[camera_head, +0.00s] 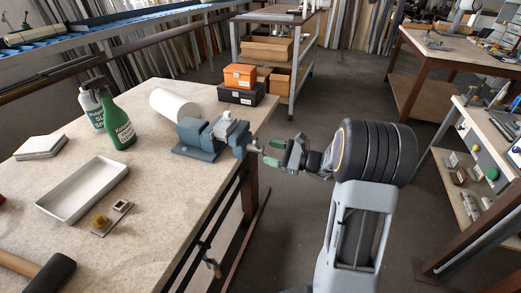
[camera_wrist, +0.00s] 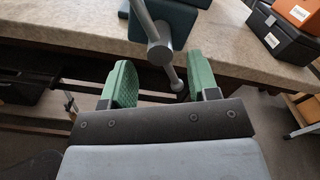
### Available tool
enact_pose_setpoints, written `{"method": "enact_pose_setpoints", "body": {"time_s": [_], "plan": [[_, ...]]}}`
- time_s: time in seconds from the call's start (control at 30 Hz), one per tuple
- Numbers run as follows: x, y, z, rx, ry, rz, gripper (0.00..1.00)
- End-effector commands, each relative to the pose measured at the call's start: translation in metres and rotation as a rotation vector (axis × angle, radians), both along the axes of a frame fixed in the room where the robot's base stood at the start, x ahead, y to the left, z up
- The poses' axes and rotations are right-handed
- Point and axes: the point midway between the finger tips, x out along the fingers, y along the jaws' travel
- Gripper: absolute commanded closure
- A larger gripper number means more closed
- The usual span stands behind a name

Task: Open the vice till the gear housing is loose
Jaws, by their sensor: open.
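The blue-grey vice (camera_head: 196,141) is mounted at the table's right edge in the head view. A whitish part, apparently the gear housing (camera_head: 228,121), sits at its jaws; its exact contact is too small to tell. In the wrist view, the vice's screw end (camera_wrist: 160,52) carries a grey handle bar (camera_wrist: 141,18), slanting from upper left to lower right. My gripper (camera_head: 271,152) is open beside the screw end, off the table edge. Its green fingers (camera_wrist: 162,78) stand either side of the bar's lower end, which is nearer the right finger. I see no grip on it.
A white roll (camera_head: 174,105), an orange box (camera_head: 240,76) on a black box (camera_head: 242,94), a green spray bottle (camera_head: 117,120) and a white tray (camera_head: 84,190) stand on the table (camera_head: 160,215). Open floor lies right of the table edge.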

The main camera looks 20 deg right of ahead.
Motion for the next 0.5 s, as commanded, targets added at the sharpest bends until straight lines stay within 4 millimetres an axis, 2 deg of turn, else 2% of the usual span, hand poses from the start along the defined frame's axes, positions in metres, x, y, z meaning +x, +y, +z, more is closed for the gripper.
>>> {"method": "enact_pose_setpoints", "body": {"time_s": [0.2, 0.5], "plan": [[0.017, 0.024, 0.000, -0.001, 0.000, 0.002, 0.45], [0.026, 0.036, 0.000, -0.002, 0.000, 0.000, 0.45]]}}
